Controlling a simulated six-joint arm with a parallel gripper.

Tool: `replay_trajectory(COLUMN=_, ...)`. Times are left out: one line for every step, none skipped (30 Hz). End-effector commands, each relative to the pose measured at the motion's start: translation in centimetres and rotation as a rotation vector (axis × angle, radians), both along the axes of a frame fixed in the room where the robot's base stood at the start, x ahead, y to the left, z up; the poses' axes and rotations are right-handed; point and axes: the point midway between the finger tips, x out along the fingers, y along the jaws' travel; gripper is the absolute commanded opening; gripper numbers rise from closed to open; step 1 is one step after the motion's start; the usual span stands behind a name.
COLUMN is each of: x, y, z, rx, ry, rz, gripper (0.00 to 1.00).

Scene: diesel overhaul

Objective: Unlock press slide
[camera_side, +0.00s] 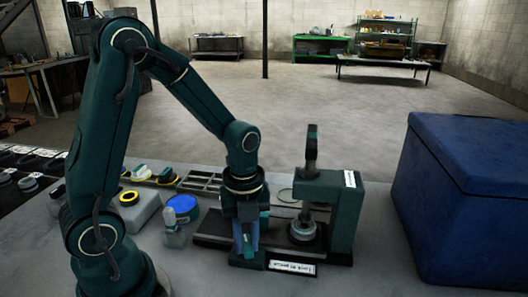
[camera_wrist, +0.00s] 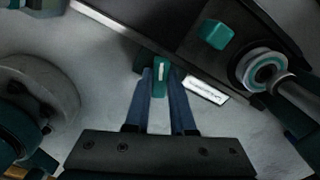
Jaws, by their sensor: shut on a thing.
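The press is a dark green frame (camera_side: 345,215) with an upright black handle (camera_side: 311,150), standing right of my gripper in the side view. A black slide plate (camera_side: 215,241) runs along its base, and a ringed metal part (camera_side: 302,230) sits under the ram. It also shows in the wrist view (camera_wrist: 263,72). A small teal lock tab (camera_wrist: 161,80) sits at the front edge of the press base, beside a white label (camera_wrist: 206,90). My gripper (camera_wrist: 160,86) points down with its blue fingers closed around this tab. In the side view my gripper (camera_side: 246,250) partly hides the tab.
A large blue box (camera_side: 460,200) stands on the right of the bench. A blue round lid (camera_side: 183,214), a grey stand with a yellow ring (camera_side: 129,198) and several small parts lie left of the press. A teal block (camera_wrist: 216,35) rises from the slide plate.

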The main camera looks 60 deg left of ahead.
Motion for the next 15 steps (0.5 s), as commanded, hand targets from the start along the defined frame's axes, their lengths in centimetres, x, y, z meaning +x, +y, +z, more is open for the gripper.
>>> replay_trajectory(x=0.02, y=0.02, z=0.05, rx=0.001, ry=-0.001, rz=-0.001, gripper=0.00)
replay_trajectory(x=0.02, y=0.02, z=0.05, rx=0.001, ry=-0.001, rz=-0.001, gripper=0.00)
replay_trajectory(x=0.02, y=0.02, z=0.05, rx=0.001, ry=-0.001, rz=0.000, gripper=0.00)
replay_trajectory(x=0.02, y=0.02, z=0.05, rx=0.001, ry=-0.001, rz=0.006, gripper=0.00)
replay_trajectory(x=0.02, y=0.02, z=0.05, rx=0.001, ry=-0.001, rz=0.018, gripper=0.00)
replay_trajectory(x=0.02, y=0.02, z=0.05, rx=0.001, ry=-0.001, rz=0.045, gripper=0.00)
replay_trajectory(x=0.02, y=0.02, z=0.06, rx=0.001, ry=-0.001, rz=0.075, gripper=0.00)
replay_trajectory(x=0.02, y=0.02, z=0.06, rx=0.001, ry=-0.001, rz=0.110, gripper=0.00)
replay_trajectory(x=0.02, y=0.02, z=0.06, rx=0.001, ry=-0.001, rz=0.164, gripper=0.00)
replay_trajectory(x=0.02, y=0.02, z=0.06, rx=0.001, ry=-0.001, rz=0.204, gripper=0.00)
replay_trajectory(x=0.02, y=0.02, z=0.06, rx=0.001, ry=-0.001, rz=0.244, gripper=0.00)
replay_trajectory(x=0.03, y=0.03, z=0.06, rx=0.001, ry=-0.001, rz=0.292, gripper=0.00)
replay_trajectory(x=0.02, y=0.03, z=0.06, rx=0.001, ry=-0.001, rz=0.324, gripper=0.00)
replay_trajectory(x=0.03, y=0.03, z=0.06, rx=0.001, ry=-0.001, rz=0.352, gripper=0.00)
replay_trajectory(x=0.03, y=0.03, z=0.07, rx=0.001, ry=-0.001, rz=0.381, gripper=0.00)
